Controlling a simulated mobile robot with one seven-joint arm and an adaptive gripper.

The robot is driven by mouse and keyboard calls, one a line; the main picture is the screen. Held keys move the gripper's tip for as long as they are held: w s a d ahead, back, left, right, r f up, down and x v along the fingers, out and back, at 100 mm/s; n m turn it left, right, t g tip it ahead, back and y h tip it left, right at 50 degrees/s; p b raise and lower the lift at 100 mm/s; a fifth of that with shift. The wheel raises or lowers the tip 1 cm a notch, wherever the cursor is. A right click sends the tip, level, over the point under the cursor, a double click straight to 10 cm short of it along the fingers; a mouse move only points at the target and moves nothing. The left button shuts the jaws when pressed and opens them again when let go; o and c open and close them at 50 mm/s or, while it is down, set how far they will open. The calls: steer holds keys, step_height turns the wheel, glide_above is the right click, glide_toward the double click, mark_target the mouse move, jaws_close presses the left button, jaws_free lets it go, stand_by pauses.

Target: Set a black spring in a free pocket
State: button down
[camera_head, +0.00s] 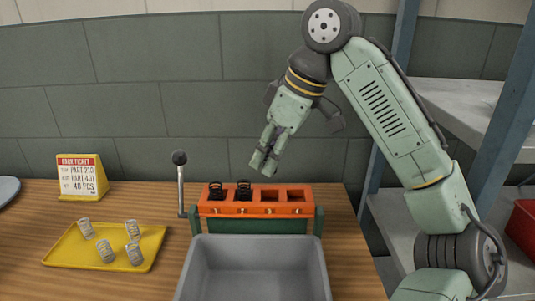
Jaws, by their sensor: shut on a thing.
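An orange block (256,208) on a green stand has a row of pockets along its top. Black springs stand in the two left pockets: one at the far left (216,190) and one beside it (244,189). The two right pockets look empty. My gripper (263,163) points down, a little above and behind the block, near its middle pockets. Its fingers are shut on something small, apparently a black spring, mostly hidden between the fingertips.
A grey bin (255,240) stands in front of the block. A lever (181,185) rises at its left. A yellow tray (72,250) with several silver springs and a part ticket (82,177) are at left. Shelving with a red bin (522,230) is at right.

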mark_target(270, 188)
steer(key=shift+f+b, duration=2.5)
steer(key=shift+f, duration=0.65)
steer(key=shift+s+f+b, duration=0.15)
steer(key=shift+f+b, duration=0.2)
steer(key=shift+f, duration=0.1)
steer(key=c, duration=1.6)
jaws_free()
steer(key=shift+a+f, duration=0.1)
steer(key=o, duration=0.3)
